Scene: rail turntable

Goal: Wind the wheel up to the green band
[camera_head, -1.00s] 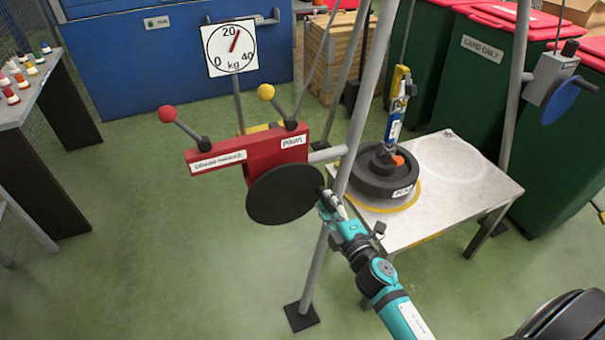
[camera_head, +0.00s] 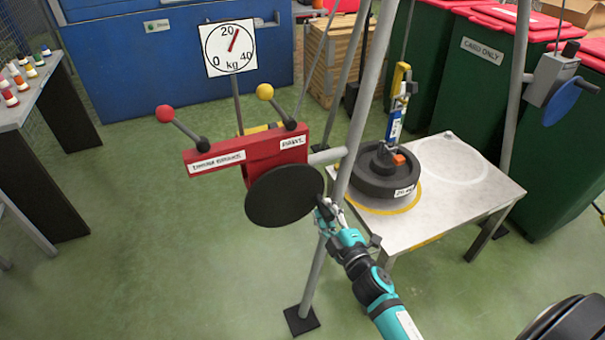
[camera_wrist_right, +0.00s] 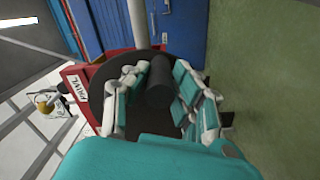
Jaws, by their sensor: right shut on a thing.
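A red winch (camera_head: 262,150) with a black disc (camera_head: 283,197) is fixed to a grey leg of the frame. My right gripper (camera_head: 326,212) is at the disc's right edge. In the right wrist view its fingers are shut around a black handle (camera_wrist_right: 159,82) standing out from the disc. A heavy dark wheel (camera_head: 375,182) lies flat on the white table (camera_head: 455,205), under a blue and yellow hanging device (camera_head: 396,110). The dial (camera_head: 230,47) has its needle just right of 20 kg. I cannot make out a green band. My left gripper is not in view.
Red-ball (camera_head: 166,114) and yellow-ball (camera_head: 266,92) levers rise from the winch. A second winch with a blue disc (camera_head: 560,101) is on the right leg. Green bins (camera_head: 474,75) stand behind the table. Green floor (camera_head: 150,250) is clear at left.

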